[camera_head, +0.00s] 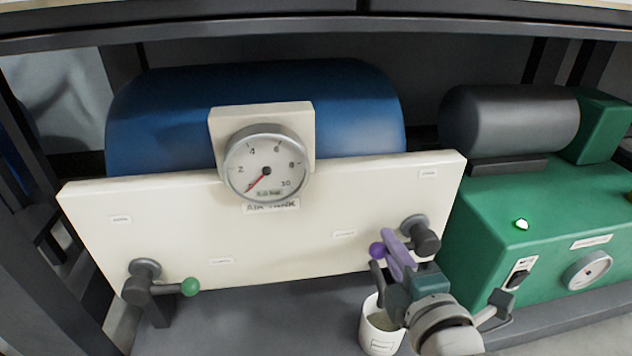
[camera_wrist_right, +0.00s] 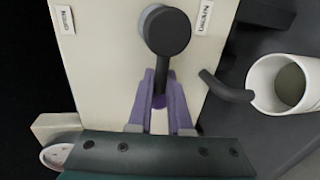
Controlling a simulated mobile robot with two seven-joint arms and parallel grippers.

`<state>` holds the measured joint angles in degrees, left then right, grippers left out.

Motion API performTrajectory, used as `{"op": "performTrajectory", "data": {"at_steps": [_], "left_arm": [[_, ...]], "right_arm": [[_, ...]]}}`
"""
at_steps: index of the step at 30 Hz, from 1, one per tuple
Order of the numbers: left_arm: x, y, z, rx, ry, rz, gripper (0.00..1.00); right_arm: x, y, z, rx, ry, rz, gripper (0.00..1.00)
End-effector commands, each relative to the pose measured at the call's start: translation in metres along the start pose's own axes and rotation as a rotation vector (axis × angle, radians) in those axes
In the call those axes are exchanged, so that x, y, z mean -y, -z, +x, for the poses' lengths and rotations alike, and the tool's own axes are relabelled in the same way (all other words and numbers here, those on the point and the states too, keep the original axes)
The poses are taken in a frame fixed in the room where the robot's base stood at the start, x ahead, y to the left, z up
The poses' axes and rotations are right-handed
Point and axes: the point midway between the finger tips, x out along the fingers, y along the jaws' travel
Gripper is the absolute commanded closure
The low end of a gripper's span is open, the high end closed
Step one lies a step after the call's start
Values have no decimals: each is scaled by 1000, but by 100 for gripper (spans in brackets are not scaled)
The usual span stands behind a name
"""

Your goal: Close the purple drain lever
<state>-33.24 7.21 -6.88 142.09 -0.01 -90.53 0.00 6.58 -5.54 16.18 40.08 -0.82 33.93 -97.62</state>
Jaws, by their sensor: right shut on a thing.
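The purple drain lever is a dark handle with a purple ball end (camera_head: 376,249) on a dark valve hub (camera_head: 426,242) at the lower right of the cream panel (camera_head: 300,235). It points left from the hub in the head view. In the right wrist view the hub (camera_wrist_right: 168,30) is at the top and the handle runs down between my purple fingers. My right gripper (camera_head: 395,245) is shut on the lever near its ball, which is partly hidden between the fingers (camera_wrist_right: 160,85). My left gripper is not in view.
A white cup (camera_head: 380,338) stands below the valve, close to my right gripper; a dark bent spout (camera_wrist_right: 228,88) is near it. A green-ball lever (camera_head: 190,287) is at the panel's lower left. A round gauge (camera_head: 265,165) fronts the blue tank (camera_head: 350,110). A green machine (camera_head: 540,215) stands right.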

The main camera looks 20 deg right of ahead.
Motion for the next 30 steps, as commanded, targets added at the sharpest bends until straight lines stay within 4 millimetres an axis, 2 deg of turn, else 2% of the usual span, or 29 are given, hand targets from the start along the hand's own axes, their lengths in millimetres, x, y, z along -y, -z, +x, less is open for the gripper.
{"op": "performTrajectory", "data": {"at_steps": [4,5,12,19,22,26,30], "left_arm": [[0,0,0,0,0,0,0],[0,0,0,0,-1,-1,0],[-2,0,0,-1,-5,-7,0],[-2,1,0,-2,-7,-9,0],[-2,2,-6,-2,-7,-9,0],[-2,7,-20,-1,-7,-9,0],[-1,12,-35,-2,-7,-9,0]], "right_arm": [[1,2,0,-5,3,-3,100],[1,2,0,-5,3,-3,79],[1,1,0,-3,3,0,53],[1,0,-1,-1,4,0,53],[-1,0,-7,-1,5,1,53],[-4,1,-29,-2,7,2,53],[-3,1,-59,-2,8,1,53]]}}
